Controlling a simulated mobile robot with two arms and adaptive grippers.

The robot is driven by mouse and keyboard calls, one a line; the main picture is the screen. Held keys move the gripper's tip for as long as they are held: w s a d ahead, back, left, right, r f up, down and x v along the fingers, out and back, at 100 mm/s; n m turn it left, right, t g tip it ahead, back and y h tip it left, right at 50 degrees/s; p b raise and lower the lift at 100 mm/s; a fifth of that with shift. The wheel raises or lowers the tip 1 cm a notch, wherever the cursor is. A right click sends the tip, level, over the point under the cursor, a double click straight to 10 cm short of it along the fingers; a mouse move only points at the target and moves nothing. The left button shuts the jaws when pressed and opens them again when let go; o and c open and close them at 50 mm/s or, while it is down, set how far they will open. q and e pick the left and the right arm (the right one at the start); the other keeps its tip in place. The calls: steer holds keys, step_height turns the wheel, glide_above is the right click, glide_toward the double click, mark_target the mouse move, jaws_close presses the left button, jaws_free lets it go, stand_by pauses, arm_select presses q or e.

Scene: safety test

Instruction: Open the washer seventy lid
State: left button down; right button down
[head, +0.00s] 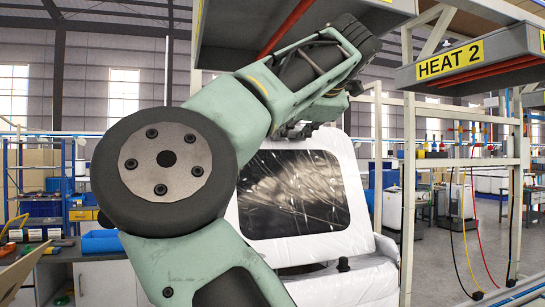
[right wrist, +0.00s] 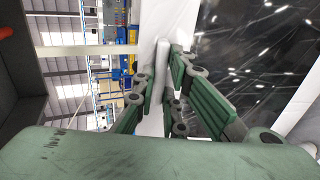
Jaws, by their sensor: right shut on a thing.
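The washer (head: 345,290) is white and stands in the middle of the head view. Its lid (head: 353,190), a white frame around a dark glass window, stands raised and steeply tilted above the body. My right gripper (head: 298,130) is at the lid's top edge, partly hidden behind my own arm. In the right wrist view, its green-padded fingers (right wrist: 165,82) are on both sides of the lid's white edge (right wrist: 161,60), shut on it. The dark window (right wrist: 250,60) fills the right of that view. My arm hides the washer's left part. My left gripper is not in view.
A grey overhead unit labelled "HEAT 2" (head: 470,63) hangs at the upper right on a white post frame (head: 408,200). Another overhead unit (head: 240,30) is above my arm. Shelving (head: 40,180) with blue bins stands at the left. Open floor (head: 445,255) shows at the right.

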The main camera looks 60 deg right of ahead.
steer(key=shift+s+a+f+t+b, duration=0.3)
steer(key=shift+s+a+b, duration=0.05)
steer(key=shift+s+b, duration=0.1)
steer(key=shift+s+a+r+b, duration=0.1)
steer(key=shift+s+a+b, duration=0.1)
steer(key=shift+b, duration=0.1)
steer(key=shift+s+a+r+t+h+b, duration=0.15)
steer(key=shift+s+a+t+h+b, duration=0.15)
steer(key=shift+s+h+b, duration=0.1)
steer(key=shift+s+a+r, duration=0.15)
steer(key=shift+s+a, duration=0.05)
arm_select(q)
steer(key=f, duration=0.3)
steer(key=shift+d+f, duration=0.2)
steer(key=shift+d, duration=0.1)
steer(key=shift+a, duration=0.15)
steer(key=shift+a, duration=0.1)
arm_select(e)
steer(key=c, duration=1.8)
jaws_free()
steer(key=shift+r, duration=0.1)
